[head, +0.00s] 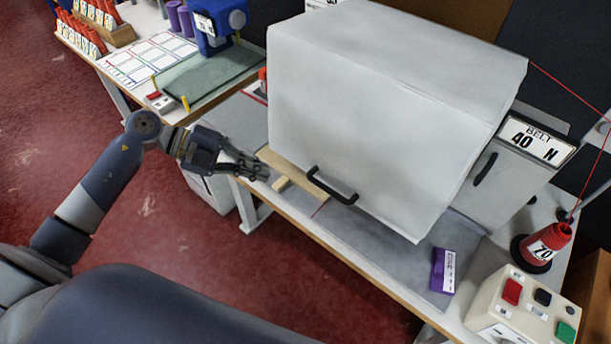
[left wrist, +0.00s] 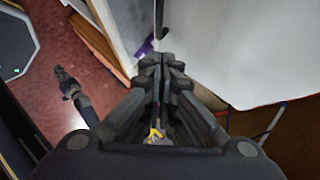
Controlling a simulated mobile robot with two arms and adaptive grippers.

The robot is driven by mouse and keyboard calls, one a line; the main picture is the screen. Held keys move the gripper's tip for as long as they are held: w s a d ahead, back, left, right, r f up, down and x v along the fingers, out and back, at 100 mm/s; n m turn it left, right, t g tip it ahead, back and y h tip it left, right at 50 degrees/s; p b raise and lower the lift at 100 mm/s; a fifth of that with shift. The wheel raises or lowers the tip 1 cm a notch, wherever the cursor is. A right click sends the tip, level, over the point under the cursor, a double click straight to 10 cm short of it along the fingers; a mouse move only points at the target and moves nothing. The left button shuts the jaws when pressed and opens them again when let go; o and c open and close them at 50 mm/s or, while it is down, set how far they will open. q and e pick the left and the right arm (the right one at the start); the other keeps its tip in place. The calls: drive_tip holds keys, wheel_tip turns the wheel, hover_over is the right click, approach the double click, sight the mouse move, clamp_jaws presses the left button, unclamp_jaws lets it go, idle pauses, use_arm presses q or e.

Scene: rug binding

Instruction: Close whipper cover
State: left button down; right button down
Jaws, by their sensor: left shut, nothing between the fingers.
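The whipper cover (head: 370,110) is a large pale grey box-shaped hood on the workbench in the head view. A black bar handle (head: 332,188) sits at its lower front edge. Whether that edge touches the bench is unclear. My left gripper (head: 262,172) is shut and empty, just left of the cover's lower left corner and apart from the handle. In the left wrist view the shut fingers (left wrist: 163,62) point along the pale cover panel (left wrist: 235,45). My right gripper (left wrist: 62,74) appears small at the left of that view; its jaw state is unclear.
A wooden strip (head: 290,168) lies by the cover's left edge. A purple box (head: 443,271), a red cone (head: 547,243) and a button box (head: 525,308) stand on the bench at right. A blue device (head: 218,22) stands behind left. The red floor in front is clear.

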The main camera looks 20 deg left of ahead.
use_arm(q)
drive_tip(key=p, duration=0.4)
approach(327, 190)
drive_tip(key=s+d, duration=0.2)
drive_tip(key=d, duration=0.1)
drive_tip(key=shift+w+d+f, duration=0.15)
drive_tip(key=shift+w+f, duration=0.35)
drive_tip(key=shift+w, duration=0.25)
drive_tip(key=shift+w+d+f, duration=0.15)
drive_tip(key=shift+w+f, duration=0.3)
drive_tip(key=shift+w, duration=0.3)
drive_tip(key=shift+t+h, duration=0.4)
drive_tip(key=shift+t, duration=0.2)
drive_tip(key=w+f+b, duration=0.1)
drive_tip(key=f+b, duration=0.1)
drive_tip(key=b, duration=0.1)
drive_tip(key=w+f+b, duration=0.1)
drive_tip(key=f+b, duration=0.1)
drive_tip(key=w+d+f+b, duration=0.1)
drive_tip(key=f+b, duration=0.2)
drive_tip(key=shift+w+b, duration=0.15)
drive_tip(key=shift+b, duration=0.2)
drive_tip(key=shift+r, duration=0.1)
